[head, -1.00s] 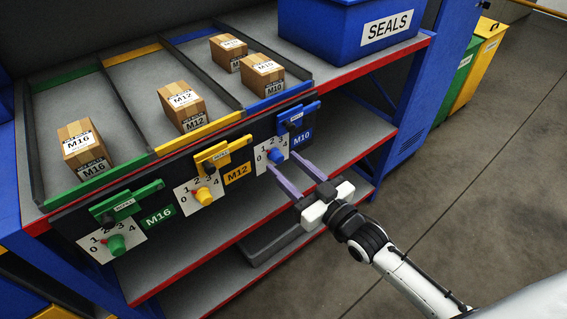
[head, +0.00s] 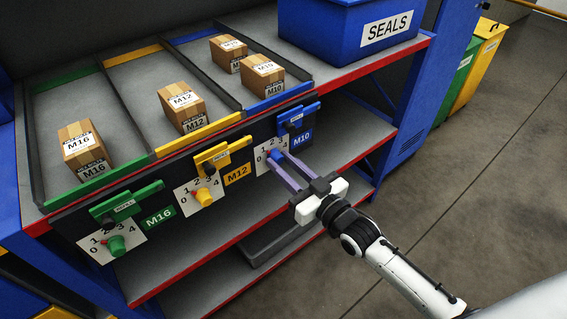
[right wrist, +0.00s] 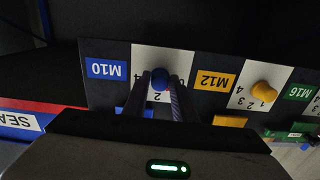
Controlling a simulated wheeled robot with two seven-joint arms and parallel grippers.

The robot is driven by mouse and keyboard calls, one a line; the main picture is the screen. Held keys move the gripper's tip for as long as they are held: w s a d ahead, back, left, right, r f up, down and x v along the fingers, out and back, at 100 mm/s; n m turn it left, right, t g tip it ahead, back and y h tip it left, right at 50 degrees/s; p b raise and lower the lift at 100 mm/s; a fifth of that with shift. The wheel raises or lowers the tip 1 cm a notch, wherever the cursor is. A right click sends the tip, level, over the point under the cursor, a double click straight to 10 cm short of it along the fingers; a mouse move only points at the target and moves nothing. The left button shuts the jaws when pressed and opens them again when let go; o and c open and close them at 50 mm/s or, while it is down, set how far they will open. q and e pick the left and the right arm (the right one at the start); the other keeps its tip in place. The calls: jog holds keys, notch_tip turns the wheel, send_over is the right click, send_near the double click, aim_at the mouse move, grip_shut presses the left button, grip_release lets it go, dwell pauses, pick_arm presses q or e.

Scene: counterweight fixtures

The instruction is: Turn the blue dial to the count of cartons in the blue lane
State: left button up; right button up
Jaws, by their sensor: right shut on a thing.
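The blue dial (head: 274,156) sits on a white numbered plate beside the blue M10 label, on the shelf's front panel. My right gripper (head: 279,160) has its two purple fingers closed around the dial. In the right wrist view the blue dial (right wrist: 160,78) shows between the fingertips, with a red mark at its edge; the number it points to cannot be read clearly. The blue lane (head: 282,97), at the right of the shelf top, holds two cartons: a front one (head: 262,76) and one behind it (head: 228,53). My left gripper is not in view.
A yellow dial (head: 204,196) and a green dial (head: 116,246) stand to the left on the same panel. A blue lever (head: 297,119) sits just above the blue dial. M12 (head: 181,106) and M16 (head: 82,148) cartons lie in the other lanes. A blue SEALS bin (head: 345,30) stands at the right.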

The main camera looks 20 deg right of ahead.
jog(key=m+p, duration=0.1)
jog(key=m, duration=0.2)
jog(key=shift+r, duration=0.1)
jog(key=shift+m+p, duration=0.45)
jog(key=shift+m, duration=1.75)
jog(key=o, duration=1)
jog(key=shift+o, duration=0.2)
jog(key=shift+s, duration=0.1)
jog(key=v, duration=1)
